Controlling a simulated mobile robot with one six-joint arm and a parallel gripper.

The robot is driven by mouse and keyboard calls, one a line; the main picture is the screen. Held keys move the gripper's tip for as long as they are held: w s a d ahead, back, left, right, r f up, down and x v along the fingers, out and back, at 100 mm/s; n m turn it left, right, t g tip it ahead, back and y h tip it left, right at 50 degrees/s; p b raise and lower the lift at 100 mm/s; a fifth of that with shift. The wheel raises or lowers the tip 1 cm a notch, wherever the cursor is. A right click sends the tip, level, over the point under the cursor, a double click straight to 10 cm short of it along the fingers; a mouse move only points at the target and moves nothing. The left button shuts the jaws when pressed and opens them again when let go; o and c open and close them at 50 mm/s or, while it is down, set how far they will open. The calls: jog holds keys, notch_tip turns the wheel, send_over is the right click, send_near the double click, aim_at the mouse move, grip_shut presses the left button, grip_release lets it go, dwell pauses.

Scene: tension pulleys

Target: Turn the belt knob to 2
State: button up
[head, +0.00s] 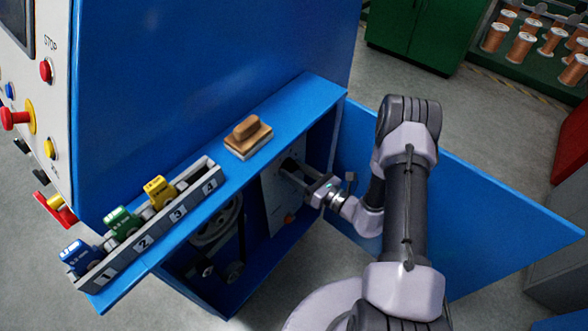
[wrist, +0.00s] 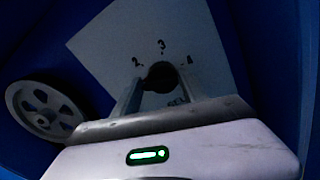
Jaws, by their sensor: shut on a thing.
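The belt knob (wrist: 160,74) is a dark round knob on a pale plate (wrist: 110,45) in the wrist view. The marks 2, 3 and 4 run around its far side: 2 to its left, 3 above, 4 to its right. My gripper (wrist: 158,84) has one finger on each side of the knob and is shut on it. I cannot tell which mark the knob points at. In the head view my gripper (head: 290,167) reaches into the open blue cabinet, in front of the pale plate (head: 273,205); the knob is hidden there.
A spoked pulley (wrist: 45,108) is left of the plate. The cabinet's blue door (head: 480,210) stands open behind my arm. On the cabinet top are a wooden brush-like block (head: 248,137) and a numbered rack (head: 130,252) with blue, green and yellow pieces.

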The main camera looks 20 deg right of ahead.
jog(key=m, duration=0.1)
jog(key=m+p, duration=0.1)
jog(key=m, duration=0.2)
jog(key=shift+w+d+r+m, duration=0.1)
jog(key=shift+d+m, duration=0.15)
jog(key=shift+m, duration=0.05)
jog(key=shift+m+p, duration=0.5)
jog(key=shift+m, duration=1.2)
jog(key=shift+o, duration=0.2)
jog(key=shift+f, duration=0.2)
jog(key=o, duration=1.1)
jog(key=shift+d+m, duration=0.15)
jog(key=shift+m, duration=0.15)
jog(key=shift+o, duration=0.2)
jog(key=p+v, duration=0.4)
jog(key=v, duration=1.3)
jog(key=shift+s, duration=0.25)
